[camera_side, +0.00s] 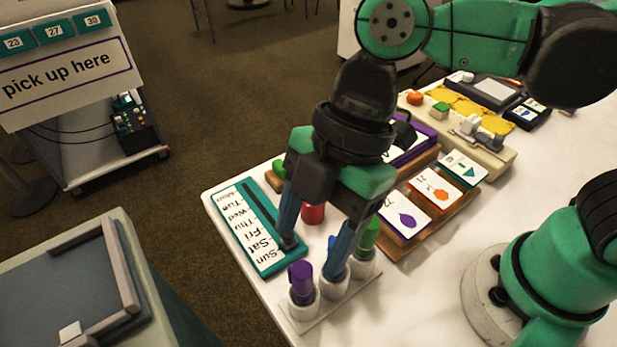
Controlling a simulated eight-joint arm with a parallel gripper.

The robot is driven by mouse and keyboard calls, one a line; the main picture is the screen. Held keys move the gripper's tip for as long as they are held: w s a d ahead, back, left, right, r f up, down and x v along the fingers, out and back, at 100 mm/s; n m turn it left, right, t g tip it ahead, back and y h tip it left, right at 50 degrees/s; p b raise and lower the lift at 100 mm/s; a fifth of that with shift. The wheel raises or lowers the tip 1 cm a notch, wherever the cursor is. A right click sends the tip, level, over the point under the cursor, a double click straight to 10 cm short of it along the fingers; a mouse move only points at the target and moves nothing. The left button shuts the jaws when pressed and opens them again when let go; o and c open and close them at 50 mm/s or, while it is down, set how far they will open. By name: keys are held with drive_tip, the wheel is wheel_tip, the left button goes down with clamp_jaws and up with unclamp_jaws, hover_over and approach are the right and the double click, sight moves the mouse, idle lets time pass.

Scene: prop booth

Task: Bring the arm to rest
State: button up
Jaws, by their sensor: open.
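My gripper (312,252) hangs pointing down over the near left end of the white table (515,215). Its two blue fingers are spread apart, and I see nothing held between them. The left finger tip is over or at the edge of the teal weekday board (240,228). The right finger is in front of a white holder with a purple marker (300,280) and a green marker (369,234). A blue piece between these markers is mostly hidden by the right finger. A red cylinder (313,213) shows between the fingers.
Picture cards (435,187) stand on a wooden rack right of my gripper. Behind them is a cream tray (460,138) with small objects. A grey cabinet (90,280) stands at lower left, and a cart with a "pick up here" sign (65,75) at upper left.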

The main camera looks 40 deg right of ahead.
drive_tip(key=w+d+m+t+h, duration=0.2)
drive_tip(key=w+d+m+t, duration=0.2)
drive_tip(key=d+m, duration=0.6)
drive_tip(key=w+d+m+t+h, duration=0.2)
drive_tip(key=w+d+m+t, duration=0.2)
drive_tip(key=d+m, duration=0.5)
drive_tip(key=shift+w+d+f+m+h, duration=0.3)
drive_tip(key=shift+d+f+m, duration=0.1)
drive_tip(key=shift+d, duration=0.65)
